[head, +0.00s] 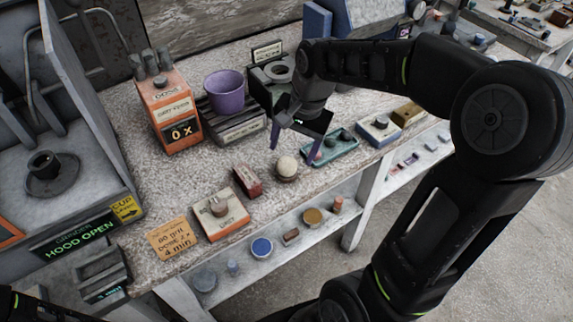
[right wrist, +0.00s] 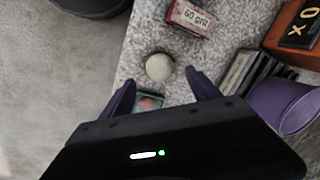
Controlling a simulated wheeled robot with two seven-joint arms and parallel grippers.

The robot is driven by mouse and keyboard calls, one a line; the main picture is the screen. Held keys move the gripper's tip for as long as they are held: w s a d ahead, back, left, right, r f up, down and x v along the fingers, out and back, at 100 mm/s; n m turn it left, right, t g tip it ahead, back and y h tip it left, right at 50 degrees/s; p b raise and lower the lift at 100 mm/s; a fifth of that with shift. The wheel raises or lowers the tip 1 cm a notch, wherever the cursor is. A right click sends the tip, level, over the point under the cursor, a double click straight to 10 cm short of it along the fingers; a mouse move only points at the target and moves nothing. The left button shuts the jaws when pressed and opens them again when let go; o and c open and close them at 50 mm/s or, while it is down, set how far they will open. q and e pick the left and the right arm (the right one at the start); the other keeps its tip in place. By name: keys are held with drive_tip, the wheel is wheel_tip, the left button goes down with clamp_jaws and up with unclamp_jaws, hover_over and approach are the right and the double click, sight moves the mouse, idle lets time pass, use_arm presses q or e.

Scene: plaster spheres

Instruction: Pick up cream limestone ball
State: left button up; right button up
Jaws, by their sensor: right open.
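The cream limestone ball (head: 287,165) sits near the front edge of the speckled worktop, on what looks like a small brown base. It also shows in the right wrist view (right wrist: 159,67), just beyond and between the fingertips. My right gripper (head: 295,143) is open and empty, its purple fingers spread above the ball and slightly behind it. In the right wrist view my right gripper (right wrist: 160,86) shows both fingers apart, with no visible contact with the ball. My left gripper is not in view.
A dark red grit block (head: 247,181) lies left of the ball; a teal tray (head: 334,148) is close on its right. A purple pot (head: 225,92) and an orange dosing box (head: 167,110) stand behind left. An orange-and-cream box (head: 219,214) sits front left. A lower shelf holds small items.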

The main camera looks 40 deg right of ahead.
sight(288, 160)
drive_tip(key=shift+w+a+f+p, duration=0.1)
drive_tip(key=shift+w+a+f, duration=0.05)
drive_tip(key=shift+f, duration=0.7)
drive_tip(key=shift+w+a+f+p, duration=0.1)
drive_tip(key=shift+f+p, duration=0.05)
drive_tip(key=shift+f, duration=0.7)
drive_tip(key=shift+w+a+f+p, duration=0.1)
drive_tip(key=shift+w+a+f, duration=0.05)
drive_tip(key=shift+f, duration=0.7)
clamp_jaws()
drive_tip(key=shift+r, duration=0.1)
wheel_tip(288, 160, up, 10)
drive_tip(key=shift+f, duration=0.1)
